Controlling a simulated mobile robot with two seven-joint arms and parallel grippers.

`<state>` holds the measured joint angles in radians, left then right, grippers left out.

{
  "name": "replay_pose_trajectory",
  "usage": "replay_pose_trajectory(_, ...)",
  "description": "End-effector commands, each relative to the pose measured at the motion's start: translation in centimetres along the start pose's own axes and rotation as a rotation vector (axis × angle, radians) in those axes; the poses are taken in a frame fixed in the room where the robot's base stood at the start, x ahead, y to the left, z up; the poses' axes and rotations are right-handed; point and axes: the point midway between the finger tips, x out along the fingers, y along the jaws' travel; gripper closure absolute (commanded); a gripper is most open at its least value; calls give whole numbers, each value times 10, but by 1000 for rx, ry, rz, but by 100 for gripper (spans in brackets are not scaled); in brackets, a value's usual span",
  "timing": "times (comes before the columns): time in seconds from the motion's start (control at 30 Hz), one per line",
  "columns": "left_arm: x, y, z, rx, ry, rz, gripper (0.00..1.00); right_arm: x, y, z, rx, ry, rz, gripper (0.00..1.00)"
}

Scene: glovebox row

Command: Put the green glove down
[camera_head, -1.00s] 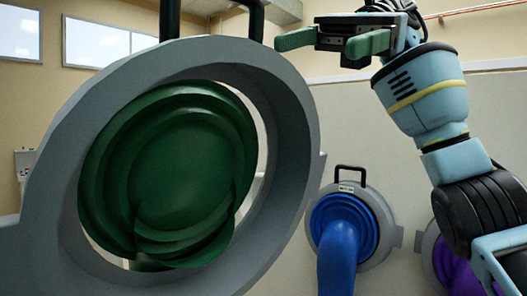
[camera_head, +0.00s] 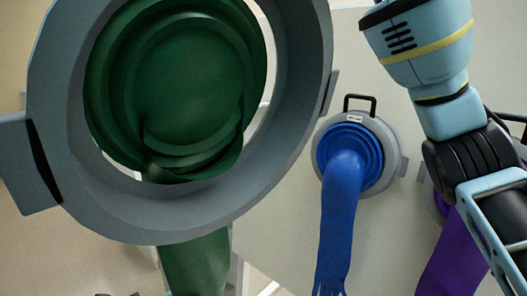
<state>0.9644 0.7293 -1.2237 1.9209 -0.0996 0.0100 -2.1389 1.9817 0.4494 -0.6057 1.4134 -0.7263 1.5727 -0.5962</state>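The green glove's round pleated cuff (camera_head: 185,90) fills the upper left, very close to the camera. It sits inside a thick grey ring (camera_head: 300,110), with gaps between cuff and ring at the sides. A grey tab juts from the ring's left side, and the ring's top is cut off. The green sleeve (camera_head: 196,265) hangs below the ring and runs out at the bottom edge. Neither gripper is in view. What supports the ring is not visible.
A blue glove (camera_head: 340,220) hangs from its grey port (camera_head: 388,150), with a black handle, on the pale panel (camera_head: 290,225). A purple glove (camera_head: 452,255) hangs to its right, partly hidden by my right arm. Small dark shapes at the bottom left are unclear.

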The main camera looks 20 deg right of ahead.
Motion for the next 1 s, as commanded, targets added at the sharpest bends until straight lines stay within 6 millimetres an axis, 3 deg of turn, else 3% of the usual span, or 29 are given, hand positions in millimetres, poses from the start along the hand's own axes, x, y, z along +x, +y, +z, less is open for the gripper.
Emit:
replay_pose_trajectory(0.17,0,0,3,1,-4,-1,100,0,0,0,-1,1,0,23)
replay_pose_trajectory(0.67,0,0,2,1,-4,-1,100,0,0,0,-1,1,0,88)
replay_pose_trajectory(0.7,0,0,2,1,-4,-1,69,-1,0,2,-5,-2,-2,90)
replay_pose_trajectory(0.87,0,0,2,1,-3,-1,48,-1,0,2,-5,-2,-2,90)
replay_pose_trajectory(1.0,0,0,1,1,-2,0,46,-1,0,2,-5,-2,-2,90)
